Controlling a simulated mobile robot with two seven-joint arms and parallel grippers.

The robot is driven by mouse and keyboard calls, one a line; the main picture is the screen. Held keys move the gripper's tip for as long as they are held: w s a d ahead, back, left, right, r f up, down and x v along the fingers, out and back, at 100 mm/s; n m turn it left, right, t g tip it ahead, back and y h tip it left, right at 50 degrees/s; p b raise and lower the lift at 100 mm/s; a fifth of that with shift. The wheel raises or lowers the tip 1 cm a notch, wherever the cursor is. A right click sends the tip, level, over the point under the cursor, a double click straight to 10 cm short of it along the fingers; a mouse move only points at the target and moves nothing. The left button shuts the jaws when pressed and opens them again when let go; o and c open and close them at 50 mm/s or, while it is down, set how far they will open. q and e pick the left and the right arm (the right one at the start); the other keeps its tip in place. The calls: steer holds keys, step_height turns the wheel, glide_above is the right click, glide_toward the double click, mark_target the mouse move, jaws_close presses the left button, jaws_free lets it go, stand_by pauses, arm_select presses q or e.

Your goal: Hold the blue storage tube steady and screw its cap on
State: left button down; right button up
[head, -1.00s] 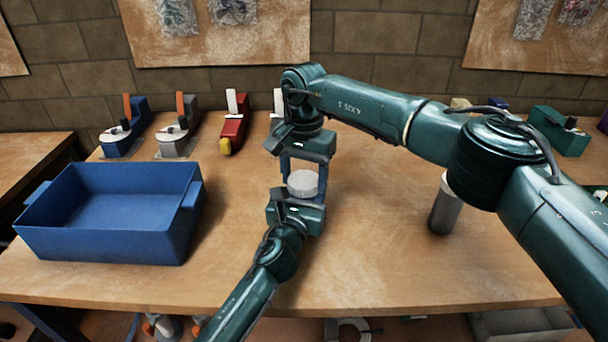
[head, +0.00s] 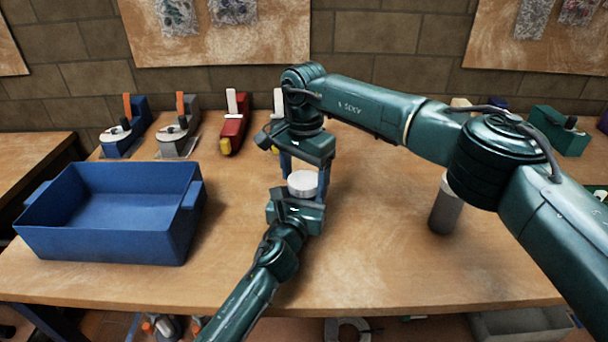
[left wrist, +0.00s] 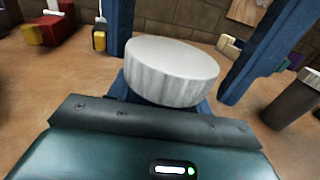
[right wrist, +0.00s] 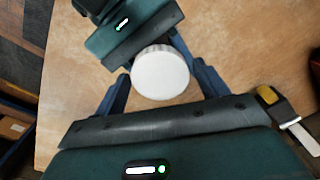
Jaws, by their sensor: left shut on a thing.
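A white ridged cap (head: 302,183) sits above my left gripper (head: 296,200); it also shows in the left wrist view (left wrist: 172,70) and the right wrist view (right wrist: 160,72). My left gripper is shut below the cap, on the blue storage tube, which is almost wholly hidden by the cap and gripper. My right gripper (head: 304,172) comes down from above. Its two blue fingers stand on either side of the cap, with gaps between them and the cap in the wrist views, so it looks open. Whether the cap's threads are engaged is hidden.
A blue open bin (head: 120,215) stands at the left of the wooden table. A grey cylinder (head: 444,208) stands on the right, under my right arm. Several coloured tools, including a red one (head: 233,128), line the back.

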steer(key=shift+o, duration=0.6)
steer(key=shift+r, duration=2.25)
steer(key=shift+c, duration=0.2)
steer(key=shift+r+n, duration=1.7)
steer(key=shift+r, duration=0.05)
steer(key=shift+c, duration=0.2)
steer(key=shift+f, duration=0.1)
steer(key=shift+f, duration=3.95)
